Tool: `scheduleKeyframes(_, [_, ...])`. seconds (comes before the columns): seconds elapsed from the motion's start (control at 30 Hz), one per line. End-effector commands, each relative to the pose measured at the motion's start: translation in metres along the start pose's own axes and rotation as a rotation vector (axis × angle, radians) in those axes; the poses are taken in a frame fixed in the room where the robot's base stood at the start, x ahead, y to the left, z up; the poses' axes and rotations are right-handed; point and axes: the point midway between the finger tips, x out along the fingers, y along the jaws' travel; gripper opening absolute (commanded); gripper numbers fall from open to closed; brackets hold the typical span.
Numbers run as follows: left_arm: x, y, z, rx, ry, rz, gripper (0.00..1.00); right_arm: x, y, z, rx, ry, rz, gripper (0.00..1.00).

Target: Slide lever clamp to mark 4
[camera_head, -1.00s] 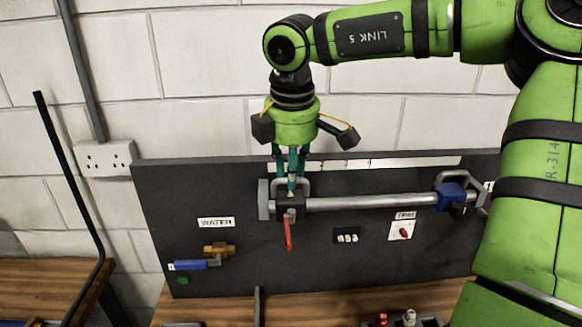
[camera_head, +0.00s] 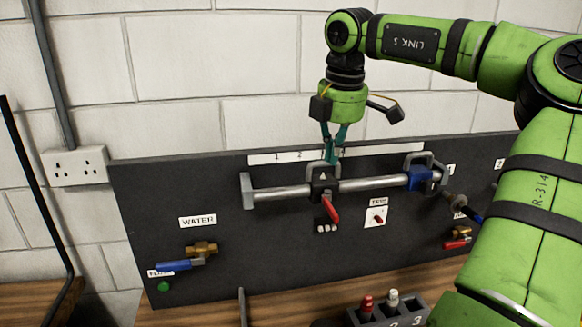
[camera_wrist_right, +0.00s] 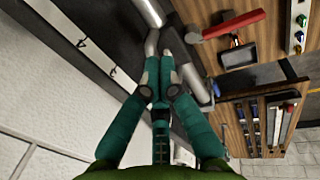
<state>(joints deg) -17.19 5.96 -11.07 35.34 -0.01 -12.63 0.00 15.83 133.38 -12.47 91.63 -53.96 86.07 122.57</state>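The lever clamp (camera_head: 322,189) is a black block with a grey loop on top and a red lever (camera_head: 331,210) hanging down. It sits around a grey rail (camera_head: 370,184) on a dark panel, between the rail's left end stop and a blue clamp (camera_head: 420,179). My right gripper (camera_head: 331,157) reaches down from above, its teal fingers closed at the loop. My left gripper is out of view.
The dark panel (camera_head: 225,285) also carries a WATER valve with a blue handle (camera_head: 173,266), a green button, a small switch plate (camera_head: 376,217) and another valve at right. A holder with red and white plugs (camera_head: 390,310) stands on the wooden bench below.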

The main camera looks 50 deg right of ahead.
Motion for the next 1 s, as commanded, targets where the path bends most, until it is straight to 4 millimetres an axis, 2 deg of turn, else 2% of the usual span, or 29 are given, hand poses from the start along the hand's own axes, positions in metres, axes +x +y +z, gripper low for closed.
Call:
scheduleKeyframes(0.03, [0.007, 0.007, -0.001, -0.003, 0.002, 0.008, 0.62, 0.006, 0.0, 0.014, 0.007, -0.008, -0.003, 0.0])
scheduleKeyframes(0.1, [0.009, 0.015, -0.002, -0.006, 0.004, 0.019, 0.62, 0.006, 0.0, 0.025, 0.007, -0.009, -0.003, 0.0])
scheduleKeyframes(0.3, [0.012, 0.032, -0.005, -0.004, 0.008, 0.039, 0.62, 0.005, 0.0, 0.045, 0.007, -0.009, -0.005, 0.0])
scheduleKeyframes(0.7, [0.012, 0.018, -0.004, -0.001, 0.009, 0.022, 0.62, 0.004, 0.001, 0.048, 0.006, -0.007, -0.003, 0.0])
scheduleKeyframes(0.8, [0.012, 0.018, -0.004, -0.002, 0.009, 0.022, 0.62, 0.004, 0.002, 0.048, 0.006, -0.007, -0.003, 0.35])
scheduleKeyframes(0.83, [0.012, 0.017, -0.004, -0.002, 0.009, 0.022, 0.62, 0.004, 0.001, 0.048, 0.006, -0.006, -0.003, 0.43])
scheduleKeyframes(1.0, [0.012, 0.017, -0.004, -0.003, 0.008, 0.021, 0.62, 0.004, 0.001, 0.047, 0.006, -0.006, -0.002, 0.43])
